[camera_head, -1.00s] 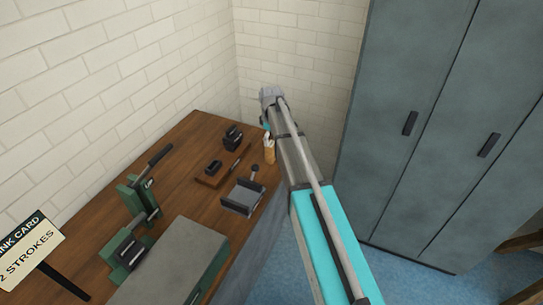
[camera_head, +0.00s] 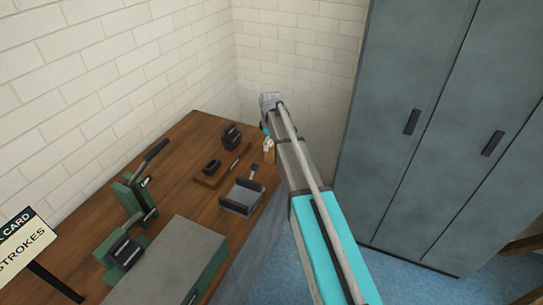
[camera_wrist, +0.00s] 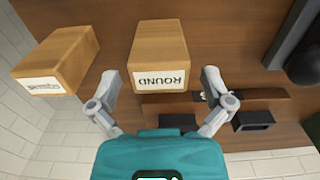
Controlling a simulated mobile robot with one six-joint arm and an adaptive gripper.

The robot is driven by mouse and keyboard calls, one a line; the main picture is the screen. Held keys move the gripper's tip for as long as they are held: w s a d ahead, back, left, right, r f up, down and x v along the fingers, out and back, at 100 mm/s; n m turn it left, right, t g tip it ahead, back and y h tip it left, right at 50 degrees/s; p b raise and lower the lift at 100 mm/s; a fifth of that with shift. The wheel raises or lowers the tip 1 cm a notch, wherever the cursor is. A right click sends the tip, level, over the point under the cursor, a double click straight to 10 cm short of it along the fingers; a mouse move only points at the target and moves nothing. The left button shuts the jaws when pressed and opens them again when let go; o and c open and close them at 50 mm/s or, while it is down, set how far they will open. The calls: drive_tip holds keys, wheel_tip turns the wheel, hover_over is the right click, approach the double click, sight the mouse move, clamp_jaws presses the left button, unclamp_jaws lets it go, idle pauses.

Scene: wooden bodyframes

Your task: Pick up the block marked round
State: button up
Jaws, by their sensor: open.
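The block marked ROUND (camera_wrist: 160,45) is a tan wooden block with a white label on its near face; the word appears upside down in the wrist view. My gripper (camera_wrist: 159,77) is open, its two grey fingers spread left and right of the block's labelled end, with nothing held. I cannot tell how far above or short of the block the fingertips are. A second wooden block (camera_wrist: 60,55) lies to the left, its label too blurred to read. In the head view my arm hides most of the far right bench edge.
The wooden bench (camera_head: 190,165) carries a green press (camera_head: 130,205), a grey box (camera_head: 170,265), a dark metal tray (camera_head: 241,197) and small dark holders (camera_head: 212,167). A sign (camera_head: 25,245) stands front left. Brick walls enclose the back; grey lockers (camera_head: 400,130) stand right.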

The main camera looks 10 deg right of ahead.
drive_tip(key=shift+f+b, duration=0.8)
drive_tip(key=shift+f, duration=0.3)
drive_tip(key=c, duration=1.1)
